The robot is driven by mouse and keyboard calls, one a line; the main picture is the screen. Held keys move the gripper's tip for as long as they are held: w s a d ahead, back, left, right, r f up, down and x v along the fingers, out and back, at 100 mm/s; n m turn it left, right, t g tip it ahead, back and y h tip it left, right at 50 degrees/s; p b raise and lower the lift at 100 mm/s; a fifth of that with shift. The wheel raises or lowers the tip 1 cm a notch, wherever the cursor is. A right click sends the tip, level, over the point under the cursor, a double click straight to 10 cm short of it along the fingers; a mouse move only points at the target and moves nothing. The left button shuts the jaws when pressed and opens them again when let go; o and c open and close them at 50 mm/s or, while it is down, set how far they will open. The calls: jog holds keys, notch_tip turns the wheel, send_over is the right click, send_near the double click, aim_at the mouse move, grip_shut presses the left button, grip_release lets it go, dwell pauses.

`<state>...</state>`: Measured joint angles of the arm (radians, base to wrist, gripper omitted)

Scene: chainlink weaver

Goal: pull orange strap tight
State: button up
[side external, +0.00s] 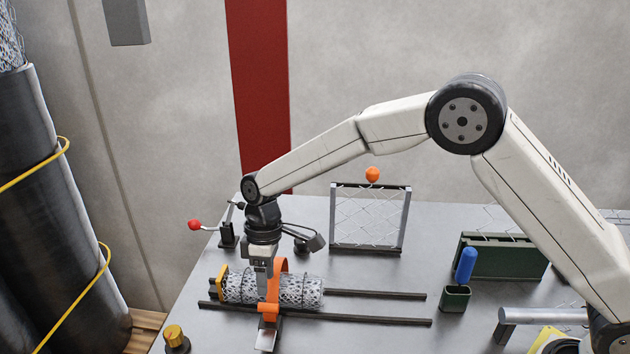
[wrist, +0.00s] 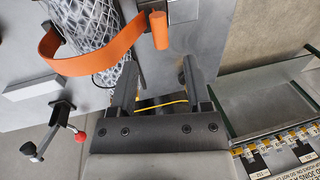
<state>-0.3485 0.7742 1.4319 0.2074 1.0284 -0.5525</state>
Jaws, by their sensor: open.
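In the wrist view the strap (wrist: 100,57) bows out from the mesh roll (wrist: 88,32) in a wide loose curve. An orange cylindrical end piece (wrist: 160,30) sits by a metal bracket, just beyond my fingertips. My gripper (wrist: 159,68) is open, with nothing between its fingers. In the side view my gripper (side external: 262,284) points down at the strap and roll; whether it touches them cannot be told there.
Two dark rails (side external: 380,294) run along the grey table. A red-knobbed clamp (side external: 228,230) stands behind the roll. A framed mesh panel (side external: 368,218), a blue-handled tool (side external: 466,264) in a green holder and a green bin (side external: 500,258) stand to the right.

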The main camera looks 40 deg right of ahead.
aim_at(267, 304)
jog(key=shift+s+a+f, duration=0.15)
jog(key=shift+f, duration=0.75)
jog(key=shift+s+a+f, duration=0.1)
jog(key=shift+f, duration=0.85)
jog(key=shift+s+a+f, duration=0.15)
jog(key=shift+f, duration=0.75)
grip_shut()
